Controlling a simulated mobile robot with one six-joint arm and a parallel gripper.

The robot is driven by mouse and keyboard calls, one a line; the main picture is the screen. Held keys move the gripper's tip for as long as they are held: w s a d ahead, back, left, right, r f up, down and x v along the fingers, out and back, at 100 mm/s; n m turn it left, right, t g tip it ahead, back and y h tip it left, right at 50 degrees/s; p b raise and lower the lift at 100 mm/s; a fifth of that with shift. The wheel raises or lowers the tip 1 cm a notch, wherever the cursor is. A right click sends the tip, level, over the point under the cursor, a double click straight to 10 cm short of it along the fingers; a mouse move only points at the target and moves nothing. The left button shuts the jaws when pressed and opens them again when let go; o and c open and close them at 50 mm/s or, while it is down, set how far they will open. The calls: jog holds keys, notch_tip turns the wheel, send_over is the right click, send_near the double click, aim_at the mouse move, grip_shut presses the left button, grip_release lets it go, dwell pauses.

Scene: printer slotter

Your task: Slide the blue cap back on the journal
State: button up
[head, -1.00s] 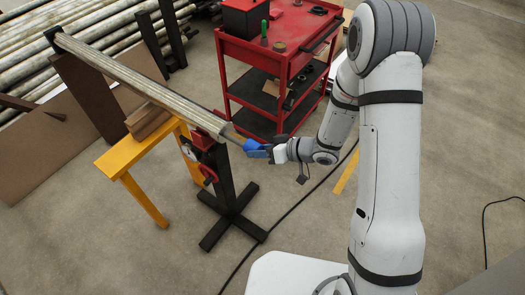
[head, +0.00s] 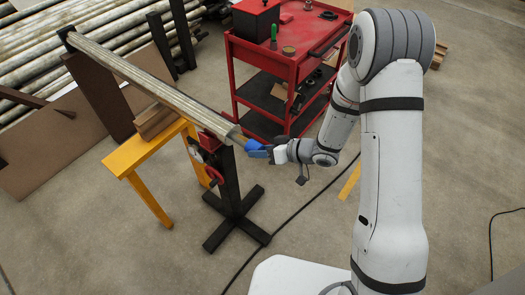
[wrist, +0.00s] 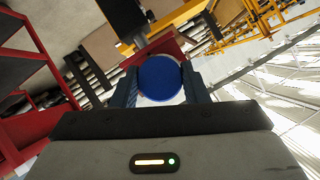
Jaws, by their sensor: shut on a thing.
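The blue cap (wrist: 160,78) shows as a round blue disc between the two fingers of my gripper (wrist: 163,88) in the wrist view. My gripper is shut on it. In the head view the blue cap (head: 256,149) is at the near end of the long metal roller (head: 150,80). The journal (head: 238,138) is the thinner shaft at that end, in line with the cap. The cap appears to be at or over the journal's tip; how far it overlaps cannot be told. The wrist view hides the journal behind the cap.
A black stand (head: 232,185) with a red clamp holds the roller's near end. A yellow trestle (head: 140,160) with wood blocks stands left of it. A red tool cart (head: 285,75) is behind my arm. A dark cable crosses the open floor.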

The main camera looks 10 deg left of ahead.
dwell(0.5)
jog(key=o, duration=1)
jog(key=shift+o, duration=0.2)
jog(key=w+d+r+m+t+h, duration=0.3)
jog(key=d+r+h, duration=0.4)
jog(key=d, duration=0.5)
jog(key=w+d+r+m+t+h, duration=0.2)
jog(key=w+d+r+t+h, duration=0.15)
jog(key=d+r, duration=0.7)
jog(key=s+d+r+m+g+h, duration=0.2)
jog(key=s+d+r+m+h, duration=0.15)
jog(key=s+d, duration=0.6)
jog(key=s+a+m+g, duration=0.1)
jog(key=s, duration=0.5)
jog(key=s+a+r+m+g+y, duration=0.1)
jog(key=s+g, duration=0.1)
jog(key=s, duration=0.4)
jog(key=shift+s+a+r, duration=0.25)
jog(key=shift+s+a, duration=0.05)
jog(key=shift+a, duration=0.1)
